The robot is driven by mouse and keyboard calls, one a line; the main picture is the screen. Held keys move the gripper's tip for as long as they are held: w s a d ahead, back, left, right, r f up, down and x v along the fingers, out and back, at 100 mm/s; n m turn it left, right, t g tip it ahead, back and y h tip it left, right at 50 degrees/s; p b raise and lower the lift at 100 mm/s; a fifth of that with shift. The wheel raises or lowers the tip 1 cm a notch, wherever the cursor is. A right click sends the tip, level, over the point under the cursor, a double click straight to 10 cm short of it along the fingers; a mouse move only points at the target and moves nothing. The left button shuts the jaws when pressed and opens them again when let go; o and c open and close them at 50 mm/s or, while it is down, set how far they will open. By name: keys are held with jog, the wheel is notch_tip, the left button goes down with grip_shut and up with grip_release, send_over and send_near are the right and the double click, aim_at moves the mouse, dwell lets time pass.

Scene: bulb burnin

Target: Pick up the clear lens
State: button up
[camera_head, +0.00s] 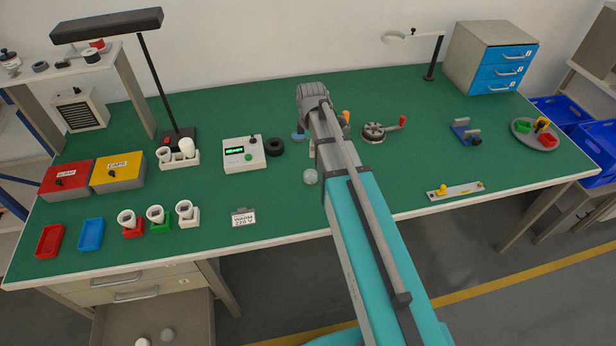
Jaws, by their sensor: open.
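A small clear, pale round piece (310,177), which looks like the clear lens, lies on the green bench top (270,200) just left of my arm. A blue disc (297,136) lies farther back, beside the arm's left edge. My arm reaches from the bottom right up over the middle of the bench and covers part of it. My gripper's fingers do not show; the arm's own links hide them or they blend in. How the gripper stands over the clear piece cannot be seen.
Left of the clear piece are a meter box (244,154), a black ring (275,147) and a small sign (243,217). Right of my arm are a round fixture with a red-knobbed handle (374,132) and a flat bar (455,190). The front middle bench is mostly clear.

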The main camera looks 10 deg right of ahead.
aim_at(311, 173)
notch_tip(311, 173, down, 9)
jog(key=b, duration=0.8)
jog(key=shift+r+b, duration=0.15)
jog(key=shift+b, duration=0.15)
dwell(0.4)
jog(key=shift+s+f+b, duration=0.1)
jog(key=shift+f+b, duration=2.5)
jog(key=c, duration=0.6)
